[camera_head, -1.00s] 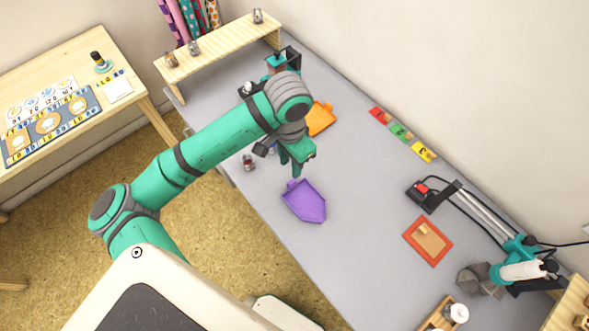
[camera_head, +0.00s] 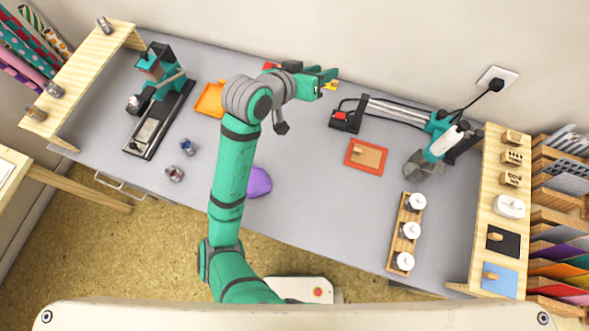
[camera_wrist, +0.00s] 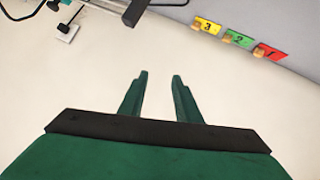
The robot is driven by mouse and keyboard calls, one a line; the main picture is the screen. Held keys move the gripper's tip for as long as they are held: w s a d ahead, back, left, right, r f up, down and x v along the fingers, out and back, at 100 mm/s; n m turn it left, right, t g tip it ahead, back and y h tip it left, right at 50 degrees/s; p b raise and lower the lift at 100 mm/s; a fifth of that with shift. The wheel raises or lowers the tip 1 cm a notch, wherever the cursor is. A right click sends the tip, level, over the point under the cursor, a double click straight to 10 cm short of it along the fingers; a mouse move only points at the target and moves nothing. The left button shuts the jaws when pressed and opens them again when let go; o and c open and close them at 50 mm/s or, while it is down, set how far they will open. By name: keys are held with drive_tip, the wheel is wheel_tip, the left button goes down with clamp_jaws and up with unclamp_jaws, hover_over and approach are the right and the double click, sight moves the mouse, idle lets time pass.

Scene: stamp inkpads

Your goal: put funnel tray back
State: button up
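A purple funnel tray (camera_head: 260,182) lies on the grey table in the head view, partly hidden behind my arm. An orange tray (camera_head: 209,101) lies farther back on the left, also partly hidden by my arm. My gripper (camera_head: 331,82) is over the back of the table, well apart from the purple tray. Neither tray shows in the wrist view.
Numbered cards (camera_wrist: 238,38) lie along the wall. A teal press (camera_head: 155,85) stands left, two small jars (camera_head: 187,147) near it. Right are an orange-framed pad (camera_head: 366,157), a rack of white-lidded jars (camera_head: 404,246), and a teal-and-white machine (camera_head: 443,142).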

drive_tip(key=d+r+n+t, duration=0.3)
drive_tip(key=d+n+t, duration=0.1)
drive_tip(key=d+t, duration=0.15)
drive_tip(key=s+a+f+n+t+y, duration=0.1)
drive_tip(key=s+a+f+n+y, duration=0.2)
drive_tip(key=s+f, duration=0.55)
drive_tip(key=s+a+f+n+t+y, duration=0.1)
drive_tip(key=s+a+f+n+y, duration=0.15)
drive_tip(key=s+f+y, duration=0.55)
drive_tip(key=s+a+m+h, duration=0.1)
drive_tip(key=s+a+m, duration=0.1)
drive_tip(key=s, duration=0.8)
drive_tip(key=s+a+m+g+h, duration=0.1)
drive_tip(key=s+a+m, duration=0.2)
drive_tip(key=s, duration=0.8)
drive_tip(key=shift+a+f+m+h, duration=0.2)
drive_tip(key=shift+a+m+h, duration=0.2)
drive_tip(key=shift+a, duration=0.3)
drive_tip(key=shift+d, duration=0.1)
